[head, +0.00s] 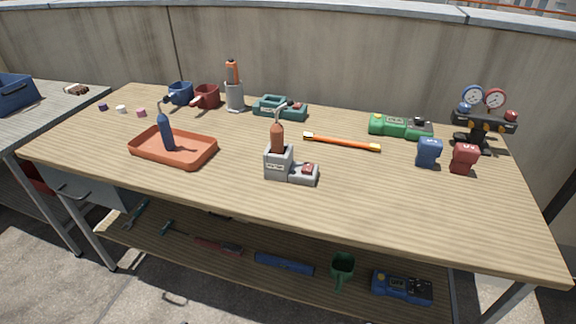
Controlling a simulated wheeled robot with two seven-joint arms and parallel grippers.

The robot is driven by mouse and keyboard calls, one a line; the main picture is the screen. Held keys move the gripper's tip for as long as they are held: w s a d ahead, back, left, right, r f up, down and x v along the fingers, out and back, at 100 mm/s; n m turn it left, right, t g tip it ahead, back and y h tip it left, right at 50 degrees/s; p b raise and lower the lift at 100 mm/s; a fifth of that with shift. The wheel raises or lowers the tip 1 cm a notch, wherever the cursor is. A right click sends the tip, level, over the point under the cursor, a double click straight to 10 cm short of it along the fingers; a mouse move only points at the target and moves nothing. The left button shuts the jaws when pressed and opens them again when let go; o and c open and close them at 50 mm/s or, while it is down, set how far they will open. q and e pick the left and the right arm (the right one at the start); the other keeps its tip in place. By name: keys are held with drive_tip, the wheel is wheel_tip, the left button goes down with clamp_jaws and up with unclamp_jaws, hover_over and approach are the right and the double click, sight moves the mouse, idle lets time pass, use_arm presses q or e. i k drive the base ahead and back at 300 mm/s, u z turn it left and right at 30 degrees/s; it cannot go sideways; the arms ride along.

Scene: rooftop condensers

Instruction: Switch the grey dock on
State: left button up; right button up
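The grey dock (279,164) stands near the front middle of the wooden table. It has a tall socket block on the left and a low part with a red switch (307,169) on the right. A brown-handled tool (277,138) with a metal hook at its top stands upright in the socket block. The switch's position is too small to tell. Neither of my grippers is in view.
An orange tray (174,150) with a blue tool (166,132) is left of the dock. A teal dock (280,107), an orange rod (341,142) and a green device (400,126) lie behind. The table in front of the dock is clear.

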sight(307, 168)
drive_tip(key=k, duration=1.3)
drive_tip(key=u, duration=0.3)
drive_tip(key=i, duration=0.2)
drive_tip(key=u, duration=0.95)
drive_tip(key=i, duration=1.7)
drive_tip(key=z, duration=1.1)
drive_tip(key=i, duration=0.25)
drive_tip(key=z, duration=0.3)
